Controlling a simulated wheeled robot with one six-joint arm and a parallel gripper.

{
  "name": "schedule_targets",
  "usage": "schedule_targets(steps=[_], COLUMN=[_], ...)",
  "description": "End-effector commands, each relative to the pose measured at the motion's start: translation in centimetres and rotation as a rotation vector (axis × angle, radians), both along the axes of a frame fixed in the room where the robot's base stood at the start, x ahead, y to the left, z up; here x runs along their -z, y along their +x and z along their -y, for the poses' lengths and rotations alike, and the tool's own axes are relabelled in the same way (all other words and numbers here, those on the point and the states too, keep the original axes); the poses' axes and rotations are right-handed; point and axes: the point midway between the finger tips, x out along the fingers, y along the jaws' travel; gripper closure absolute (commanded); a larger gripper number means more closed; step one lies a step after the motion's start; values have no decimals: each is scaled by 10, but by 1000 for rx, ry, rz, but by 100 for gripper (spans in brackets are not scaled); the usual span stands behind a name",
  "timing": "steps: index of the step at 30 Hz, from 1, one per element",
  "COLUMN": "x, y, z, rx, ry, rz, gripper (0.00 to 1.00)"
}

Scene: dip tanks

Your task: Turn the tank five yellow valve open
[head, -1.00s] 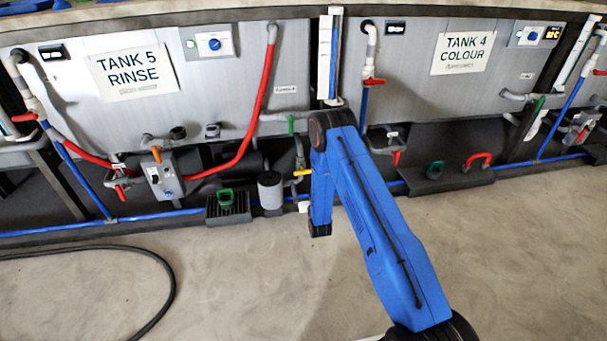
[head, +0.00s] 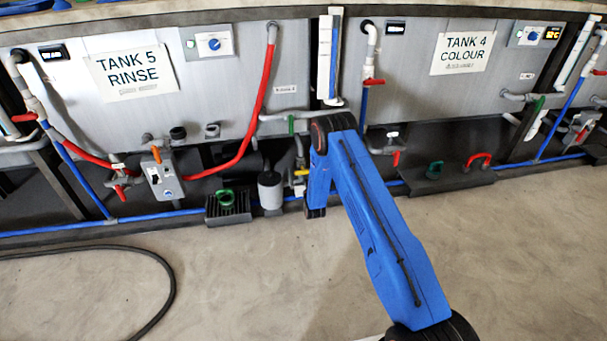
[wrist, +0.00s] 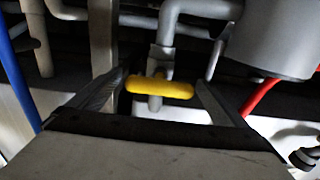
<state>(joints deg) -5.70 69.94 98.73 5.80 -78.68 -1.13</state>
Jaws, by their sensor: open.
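The yellow valve handle (head: 302,172) is on the grey pipework low under the right end of tank five (head: 135,72), just left of my blue arm in the head view. In the wrist view the yellow handle (wrist: 160,88) lies crosswise, between the tips of my gripper (wrist: 162,90). The gripper's two fingers are apart, one on each side of the handle's ends. I cannot tell whether either finger touches it. In the head view my arm hides the gripper.
A grey cylinder (head: 270,190) stands left of the valve and shows at upper right in the wrist view (wrist: 275,35). A green-handled item sits on a black block (head: 228,208). A blue pipe (head: 150,217) runs low along the tanks. The floor in front is mostly clear.

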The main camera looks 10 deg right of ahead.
Motion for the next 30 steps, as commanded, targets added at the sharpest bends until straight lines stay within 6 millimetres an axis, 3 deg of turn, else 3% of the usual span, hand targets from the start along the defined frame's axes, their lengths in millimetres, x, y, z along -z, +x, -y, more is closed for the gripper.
schedule_targets(steps=[1,6,19,30], x=[0,0,0,0], y=[0,0,0,0], z=[0,0,0,0], rx=[0,0,0,0], ry=[0,0,-72,-364], rz=[0,0,1,1], gripper=[6,44,44,44])
